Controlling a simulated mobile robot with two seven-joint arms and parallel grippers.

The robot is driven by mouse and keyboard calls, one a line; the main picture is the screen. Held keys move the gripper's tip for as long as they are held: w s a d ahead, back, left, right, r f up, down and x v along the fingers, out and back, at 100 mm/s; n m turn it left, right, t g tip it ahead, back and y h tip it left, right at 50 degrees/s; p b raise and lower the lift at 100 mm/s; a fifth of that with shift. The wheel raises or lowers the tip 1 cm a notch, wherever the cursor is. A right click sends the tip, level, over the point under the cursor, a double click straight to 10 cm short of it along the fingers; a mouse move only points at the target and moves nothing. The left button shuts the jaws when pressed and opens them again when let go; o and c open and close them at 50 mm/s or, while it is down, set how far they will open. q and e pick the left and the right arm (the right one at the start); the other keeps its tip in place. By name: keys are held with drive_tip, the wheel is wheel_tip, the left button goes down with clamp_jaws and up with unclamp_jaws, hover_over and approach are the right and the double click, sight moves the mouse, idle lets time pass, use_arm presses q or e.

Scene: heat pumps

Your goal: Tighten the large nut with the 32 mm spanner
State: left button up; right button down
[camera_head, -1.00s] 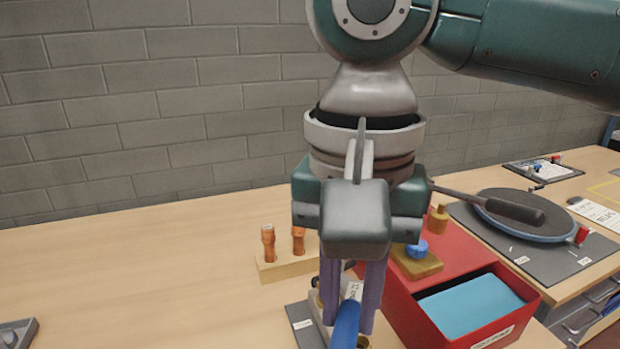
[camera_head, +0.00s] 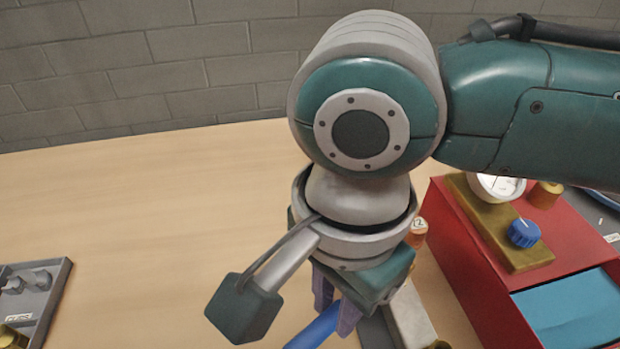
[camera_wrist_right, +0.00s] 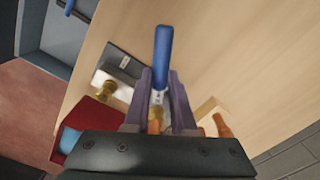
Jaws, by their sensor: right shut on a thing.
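My right gripper (camera_head: 336,308) is shut on a spanner with a blue handle (camera_head: 316,328). In the right wrist view the blue handle (camera_wrist_right: 162,55) sticks out beyond the purple fingers (camera_wrist_right: 160,95), with a white label between them. The spanner's head is largely hidden by the gripper. A brass fitting (camera_wrist_right: 106,91) is by a dark plate in the wrist view, apart from the handle; I cannot tell whether it carries the large nut. In the head view a grey block (camera_head: 409,312) stands just right of the fingers. My left gripper is not in view.
A red box (camera_head: 474,285) with a blue inside, a gauge and a blue knob (camera_head: 523,233) stands at right. A wooden rack with orange pegs (camera_wrist_right: 222,127) shows in the wrist view. A grey tray (camera_head: 48,300) lies at left. The middle-left bench is clear.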

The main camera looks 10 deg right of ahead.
wheel_tip(320, 180, down, 4)
drive_tip(key=b, duration=0.4)
drive_tip(key=shift+b, duration=0.3)
drive_tip(key=shift+w+d+r+p, duration=0.25)
drive_tip(key=shift+d+r+p, duration=0.15)
drive_tip(key=shift+p, duration=0.2)
drive_tip(key=shift+w+d+f, duration=0.1)
drive_tip(key=shift+w+d, duration=0.4)
drive_tip(key=shift+d, duration=0.2)
drive_tip(key=shift+p, duration=0.65)
drive_tip(key=shift+a, duration=0.1)
